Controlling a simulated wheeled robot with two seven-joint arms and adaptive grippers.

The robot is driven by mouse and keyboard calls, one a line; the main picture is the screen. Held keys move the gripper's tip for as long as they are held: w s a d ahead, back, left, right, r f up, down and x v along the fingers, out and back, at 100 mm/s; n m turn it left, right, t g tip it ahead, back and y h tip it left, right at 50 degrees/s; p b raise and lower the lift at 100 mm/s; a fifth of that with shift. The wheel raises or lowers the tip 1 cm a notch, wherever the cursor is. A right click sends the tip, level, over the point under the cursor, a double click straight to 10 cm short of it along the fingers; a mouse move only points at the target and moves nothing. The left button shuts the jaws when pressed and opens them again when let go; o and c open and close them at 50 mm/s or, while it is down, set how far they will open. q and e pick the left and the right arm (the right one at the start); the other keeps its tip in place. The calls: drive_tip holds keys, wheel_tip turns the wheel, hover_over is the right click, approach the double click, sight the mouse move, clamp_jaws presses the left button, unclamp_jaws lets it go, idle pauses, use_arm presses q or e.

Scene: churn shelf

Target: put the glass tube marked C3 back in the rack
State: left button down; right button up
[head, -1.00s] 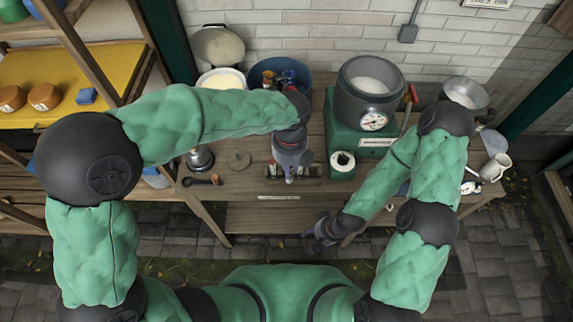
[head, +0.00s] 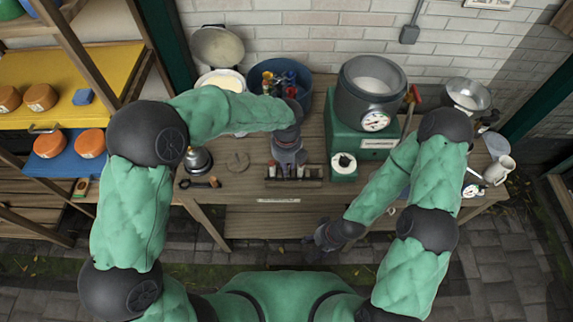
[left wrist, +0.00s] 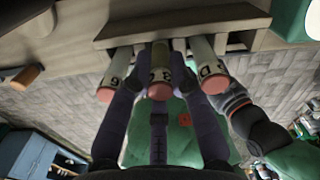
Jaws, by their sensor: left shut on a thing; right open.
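A small wooden rack (head: 312,179) stands near the front edge of the bench in the head view. It also shows at the top of the left wrist view (left wrist: 180,22). My left gripper (head: 289,166) is over the rack, with its fingers (left wrist: 160,92) shut around the middle glass tube (left wrist: 160,75). That tube's mark reads like C3. A tube marked 6 or 9 (left wrist: 115,72) and one marked D (left wrist: 208,72) stand in the rack on either side. I cannot tell how deep the held tube sits. My right gripper (head: 322,238) is open and empty, low before the bench.
A green machine with a grey pot and dial (head: 373,122) stands right of the rack. A blue tub of bottles (head: 309,103) is behind it. A mug (head: 498,168) stands far right.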

use_arm(q)
drive_tip(key=c, duration=1.4)
unclamp_jaws()
drive_tip(key=shift+f, duration=0.1)
wheel_tip(320, 180, up, 12)
drive_tip(key=p, duration=0.2)
